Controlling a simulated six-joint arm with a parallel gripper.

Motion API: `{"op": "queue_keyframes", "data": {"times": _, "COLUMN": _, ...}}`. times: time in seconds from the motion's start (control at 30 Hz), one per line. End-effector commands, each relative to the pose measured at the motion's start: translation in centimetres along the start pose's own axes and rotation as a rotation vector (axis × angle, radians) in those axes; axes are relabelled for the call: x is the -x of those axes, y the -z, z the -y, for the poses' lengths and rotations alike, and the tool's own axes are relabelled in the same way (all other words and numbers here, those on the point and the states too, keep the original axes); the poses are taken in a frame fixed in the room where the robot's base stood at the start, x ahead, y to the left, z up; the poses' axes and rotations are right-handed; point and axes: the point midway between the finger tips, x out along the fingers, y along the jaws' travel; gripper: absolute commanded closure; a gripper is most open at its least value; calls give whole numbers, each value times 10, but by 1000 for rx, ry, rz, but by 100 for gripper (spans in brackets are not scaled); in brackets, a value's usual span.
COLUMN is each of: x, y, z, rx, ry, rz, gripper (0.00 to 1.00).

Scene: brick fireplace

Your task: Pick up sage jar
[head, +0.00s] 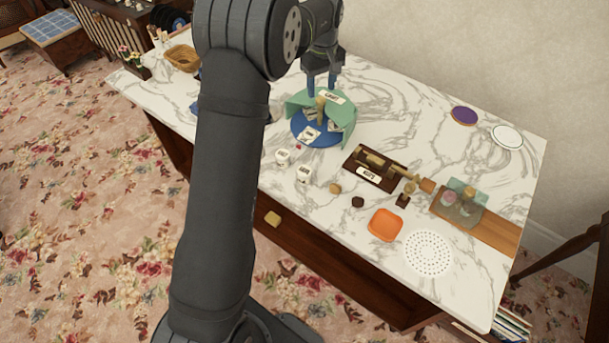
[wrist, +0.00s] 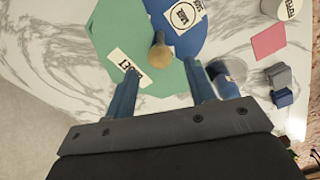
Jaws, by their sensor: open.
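I cannot tell for sure which thing is the sage jar; no label clearly reads sage. A green angular piece (head: 296,102) stands over a round blue base (head: 308,139) with a wooden knob (head: 320,110) and white labelled pieces. My gripper (head: 322,86) is open and empty at the back edge of this green piece. In the wrist view, its two blue fingers (wrist: 158,80) reach over the green piece, with the knob (wrist: 160,52) ahead between them. Two white labelled pieces (head: 282,157) (head: 304,174) stand in front of the blue base.
A dark wooden holder (head: 380,168), an orange dish (head: 385,225), a white perforated disc (head: 429,253) and a wooden board (head: 495,232) lie to the right. A purple disc (head: 464,116) and a white disc (head: 507,137) lie at the back right. Bare marble (head: 410,120) lies between.

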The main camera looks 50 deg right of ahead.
Motion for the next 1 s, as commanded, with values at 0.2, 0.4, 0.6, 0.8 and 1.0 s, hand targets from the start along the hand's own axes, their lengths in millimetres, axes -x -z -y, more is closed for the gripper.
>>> {"op": "queue_keyframes", "data": {"times": 0.2, "x": 0, "y": 0, "z": 0, "rx": 0, "ry": 0, "rz": 0, "gripper": 39}}
{"op": "queue_keyframes", "data": {"times": 0.4, "x": 3, "y": -4, "z": 3, "rx": -31, "ry": 0, "rz": 0, "gripper": 39}}
{"op": "queue_keyframes", "data": {"times": 0.6, "x": 20, "y": -34, "z": 28, "rx": -307, "ry": -1, "rz": -1, "gripper": 39}}
{"op": "queue_keyframes", "data": {"times": 0.8, "x": 37, "y": -82, "z": 72, "rx": -730, "ry": -1, "rz": -1, "gripper": 39}}
{"op": "queue_keyframes", "data": {"times": 1.0, "x": 44, "y": -126, "z": 114, "rx": -1111, "ry": 0, "rz": 0, "gripper": 39}}
